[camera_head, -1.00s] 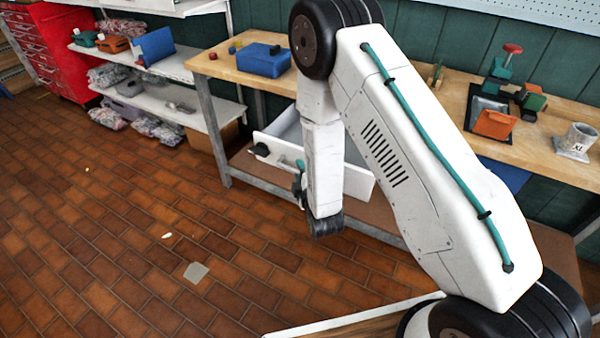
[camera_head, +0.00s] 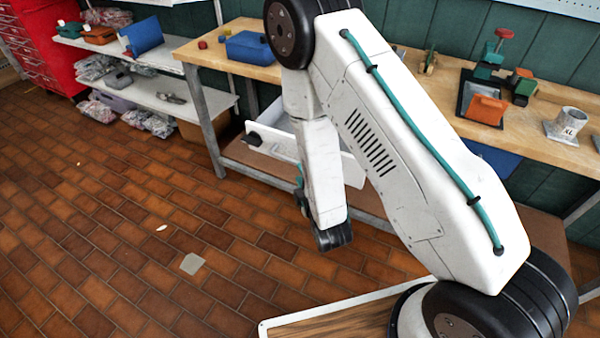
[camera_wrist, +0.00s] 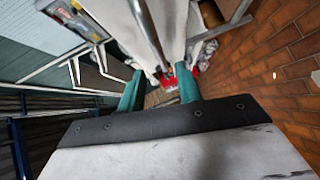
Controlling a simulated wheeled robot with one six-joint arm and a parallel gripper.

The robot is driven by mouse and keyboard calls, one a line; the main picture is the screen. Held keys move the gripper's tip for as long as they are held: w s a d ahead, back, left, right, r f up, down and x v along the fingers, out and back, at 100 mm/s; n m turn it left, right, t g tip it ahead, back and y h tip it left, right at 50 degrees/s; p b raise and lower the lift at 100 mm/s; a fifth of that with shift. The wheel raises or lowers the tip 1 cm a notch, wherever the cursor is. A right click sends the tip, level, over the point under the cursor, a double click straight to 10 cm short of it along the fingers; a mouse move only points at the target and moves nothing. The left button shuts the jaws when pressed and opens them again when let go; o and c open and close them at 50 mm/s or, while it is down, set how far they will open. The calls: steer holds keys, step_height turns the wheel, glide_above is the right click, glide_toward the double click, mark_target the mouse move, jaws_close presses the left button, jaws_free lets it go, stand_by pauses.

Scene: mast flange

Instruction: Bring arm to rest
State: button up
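My white arm (camera_head: 400,150) is folded in the head view, with its elbow raised at the top and its forearm hanging down. My gripper shows in the wrist view (camera_wrist: 160,73), with two teal fingers apart and nothing seen held between them. In the head view the fingers are mostly hidden behind the forearm; only a bit of teal shows at its left side. The forearm hangs in front of a pulled-out white drawer (camera_head: 272,146) under the workbench, overlapping it in the picture. I cannot tell the gap between them.
White shelves (camera_head: 160,92) and a red cabinet (camera_head: 42,50) stand at the left. The brick floor (camera_head: 110,220) is largely clear.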

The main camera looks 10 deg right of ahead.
stand_by(0.4)
steer(key=s+f+m+g, duration=0.7)
steer(key=m+g, duration=0.1)
steer(key=g, duration=0.3)
steer(key=s+d+r+m+g, duration=0.1)
steer(key=s+d+r+m, duration=0.2)
steer(key=s+r, duration=0.4)
steer(key=s+d+r+m+g+h, duration=0.1)
steer(key=s+d+r+m, duration=0.2)
steer(key=r, duration=1.6)
steer(key=s+d+r+m+g, duration=0.2)
steer(key=s+d+r, duration=0.4)
steer(key=s+r, duration=0.5)
step_height(320, 180, up, 3)
steer(key=shift+s+m, duration=0.3)
steer(key=shift+m, duration=0.4)
